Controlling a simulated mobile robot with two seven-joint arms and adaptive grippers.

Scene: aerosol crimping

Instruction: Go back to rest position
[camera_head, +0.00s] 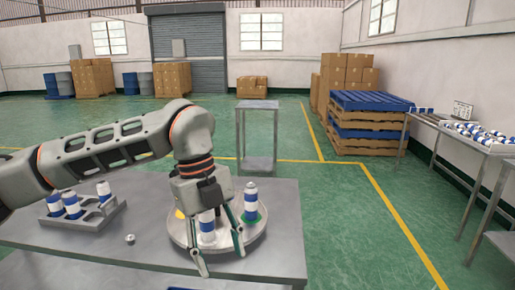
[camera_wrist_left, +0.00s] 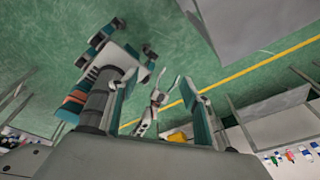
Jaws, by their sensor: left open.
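My left gripper (camera_head: 221,262) is open, its two thin fingers spread and pointing down in front of the round turntable (camera_head: 178,238) in the head view. A white and blue can (camera_head: 207,226) stands on the turntable and shows between the fingers in the picture. A second can (camera_head: 251,201) stands upright on a green pad to its right. A yellow pad is partly hidden behind the gripper. In the left wrist view the open fingers (camera_wrist_left: 160,92) have no can between them.
A grey rack (camera_head: 86,222) with white and blue cans stands at the left of the grey table (camera_head: 285,228). A small metal piece (camera_head: 130,239) lies near it. An empty stand (camera_head: 258,104) is behind. Pallets (camera_head: 368,140) and a side table (camera_head: 450,133) are right, beyond open green floor.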

